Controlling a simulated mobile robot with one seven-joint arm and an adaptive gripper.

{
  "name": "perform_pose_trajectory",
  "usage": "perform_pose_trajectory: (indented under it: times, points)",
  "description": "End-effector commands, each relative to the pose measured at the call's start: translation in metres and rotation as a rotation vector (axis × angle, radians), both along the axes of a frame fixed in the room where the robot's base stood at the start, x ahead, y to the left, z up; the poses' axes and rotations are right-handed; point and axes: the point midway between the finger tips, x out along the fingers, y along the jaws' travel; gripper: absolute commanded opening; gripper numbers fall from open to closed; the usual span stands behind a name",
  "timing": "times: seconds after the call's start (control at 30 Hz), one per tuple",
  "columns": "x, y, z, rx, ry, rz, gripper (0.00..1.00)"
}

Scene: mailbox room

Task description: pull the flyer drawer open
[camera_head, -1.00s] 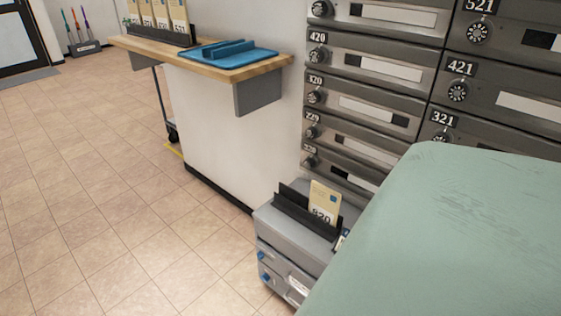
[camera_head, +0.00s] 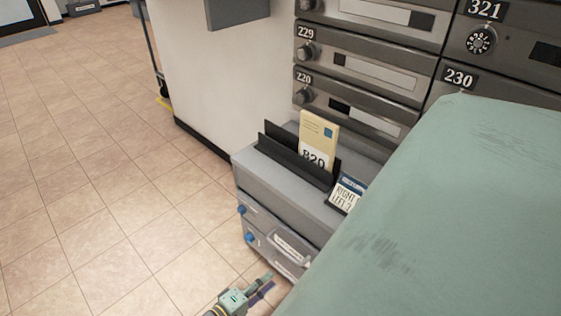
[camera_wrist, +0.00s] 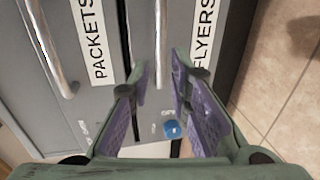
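The flyer drawer, labelled FLYERS (camera_wrist: 205,40), is the lower drawer of a low grey cabinet (camera_head: 222,170). Its silver bar handle (camera_wrist: 160,40) lies ahead between my fingertips in the wrist view; I cannot tell how deep it sits between them. The drawer looks shut. My gripper (camera_wrist: 162,75) is open and empty, with purple pads on both fingers. In the head view my gripper (camera_head: 265,284) is low in front of the cabinet's drawer fronts. The PACKETS drawer (camera_wrist: 80,95) with its own bar handle (camera_wrist: 50,45) is beside it, above in the head view.
A blue knob (camera_wrist: 172,129) shows near the fingers. A black holder (camera_head: 290,165) with a B20 card (camera_head: 318,140) and a small sign (camera_head: 346,192) stand on the cabinet. Mailboxes (camera_head: 370,65) rise behind. Tiled floor (camera_head: 80,200) at left is clear.

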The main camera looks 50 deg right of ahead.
Motion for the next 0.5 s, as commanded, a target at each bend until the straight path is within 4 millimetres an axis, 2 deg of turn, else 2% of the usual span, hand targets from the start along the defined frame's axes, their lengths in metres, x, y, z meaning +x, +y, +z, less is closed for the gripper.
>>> perform_pose_trajectory:
  times: [0.03, 0.23, 0.5]
  points:
    - [-0.003, -0.009, -0.01, -0.001, 0.001, -0.006, 0.18]
    - [-0.007, -0.042, -0.011, -0.001, 0.002, -0.004, 0.18]
    - [-0.008, -0.061, -0.014, 0.002, 0.0, -0.002, 0.18]
